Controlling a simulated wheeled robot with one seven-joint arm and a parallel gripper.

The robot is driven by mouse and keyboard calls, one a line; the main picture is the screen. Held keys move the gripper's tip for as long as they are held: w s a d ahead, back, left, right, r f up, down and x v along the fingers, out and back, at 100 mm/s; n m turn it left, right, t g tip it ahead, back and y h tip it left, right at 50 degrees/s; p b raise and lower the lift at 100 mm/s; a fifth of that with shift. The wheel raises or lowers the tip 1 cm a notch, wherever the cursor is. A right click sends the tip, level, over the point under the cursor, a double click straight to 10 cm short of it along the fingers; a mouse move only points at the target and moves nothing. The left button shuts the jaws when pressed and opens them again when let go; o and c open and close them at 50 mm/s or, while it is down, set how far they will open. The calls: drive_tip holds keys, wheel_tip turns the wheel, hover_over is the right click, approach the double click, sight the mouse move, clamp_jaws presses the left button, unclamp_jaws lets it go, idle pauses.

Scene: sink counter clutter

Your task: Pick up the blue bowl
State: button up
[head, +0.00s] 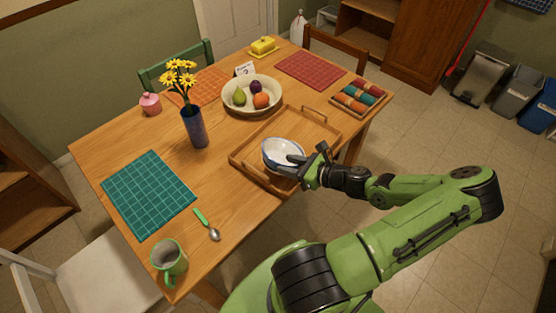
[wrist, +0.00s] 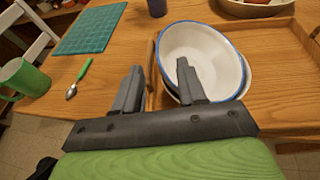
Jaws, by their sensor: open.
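The blue bowl (head: 281,148), white inside with a blue rim, sits in the wooden tray (head: 238,160) near the table's right front edge. In the wrist view the bowl (wrist: 205,48) looks tilted, and a second pale rim shows beneath its right and lower side; I cannot tell whether that is another bowl. My gripper (head: 294,163) is at the bowl's near right side in the head view. In the wrist view my gripper (wrist: 159,68) is open, with the left finger outside the bowl and the right finger over its inside. The near rim is partly hidden by the right finger.
A fruit bowl (head: 232,105) stands behind the tray, and a blue vase (head: 195,127) with yellow flowers stands to its left. A green spoon (head: 206,222), green mug (head: 168,257) and teal mat (head: 147,192) lie left. Rolled napkins (head: 358,98) are at the right.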

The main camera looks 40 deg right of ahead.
sight(275, 161)
drive_tip(key=b+x, duration=0.1)
drive_tip(key=x, duration=0.4)
drive_tip(key=shift+w+f, duration=0.1)
drive_tip(key=shift+w, duration=0.3)
clamp_jaws()
idle(1.0)
